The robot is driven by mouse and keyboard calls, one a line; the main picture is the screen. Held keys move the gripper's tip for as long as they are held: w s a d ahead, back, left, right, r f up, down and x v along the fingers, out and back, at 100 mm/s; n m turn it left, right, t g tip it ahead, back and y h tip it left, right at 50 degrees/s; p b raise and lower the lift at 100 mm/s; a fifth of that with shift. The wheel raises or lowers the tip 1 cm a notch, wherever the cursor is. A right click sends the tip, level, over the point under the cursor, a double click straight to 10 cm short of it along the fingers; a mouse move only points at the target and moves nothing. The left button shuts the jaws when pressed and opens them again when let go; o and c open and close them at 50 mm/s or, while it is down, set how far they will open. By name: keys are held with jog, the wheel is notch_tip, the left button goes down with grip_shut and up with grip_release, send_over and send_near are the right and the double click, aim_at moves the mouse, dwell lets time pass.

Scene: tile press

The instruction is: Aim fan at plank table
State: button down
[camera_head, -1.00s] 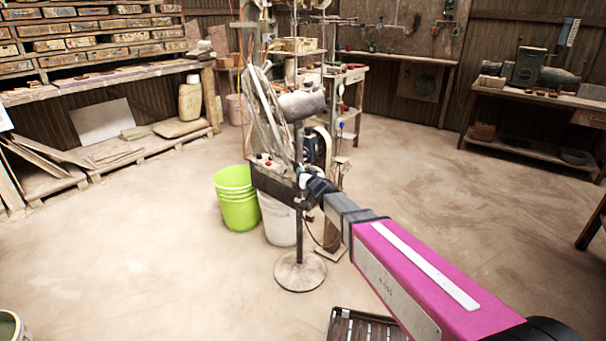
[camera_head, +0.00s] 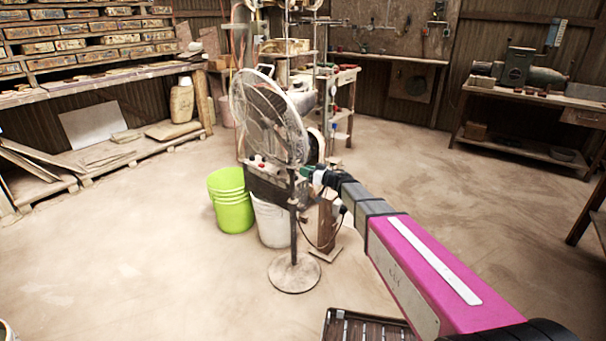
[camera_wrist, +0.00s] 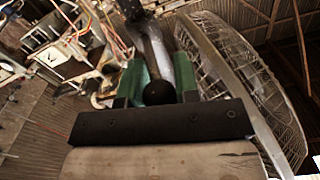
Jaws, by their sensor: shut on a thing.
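The pedestal fan (camera_head: 267,113) stands upright on its round base (camera_head: 294,274) in the middle of the floor. Its caged head faces the front left in the head view. My gripper (camera_head: 309,172) is at the fan's right side, just below the head. In the wrist view the green fingers of my gripper (camera_wrist: 158,88) are shut on a part of the fan with a dark round knob (camera_wrist: 158,93). The fan cage (camera_wrist: 245,85) shows to the right there. The gripped part is partly hidden by the fingers. I cannot tell which table is the plank table.
A lime green bucket (camera_head: 231,203) and a white bucket (camera_head: 271,219) stand behind the fan. A slatted dark item (camera_head: 365,328) lies at the bottom edge. A workbench (camera_head: 530,100) stands at the right, shelves (camera_head: 85,70) at the left.

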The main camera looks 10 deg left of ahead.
jog(key=shift+w+d+n+g+y, duration=0.25)
jog(key=shift+w+n+g, duration=0.25)
jog(key=shift+g, duration=0.3)
jog(key=shift+w+d+n+g+y, duration=0.25)
jog(key=shift+w+n+g, duration=0.15)
jog(key=shift+n+g, duration=0.3)
jog(key=shift+g, duration=0.3)
jog(key=c, duration=0.9)
grip_release()
jog(key=shift+o, duration=0.2)
jog(key=shift+d, duration=0.1)
jog(key=s+d, duration=0.2)
jog(key=d, duration=0.8)
jog(key=shift+d, duration=0.2)
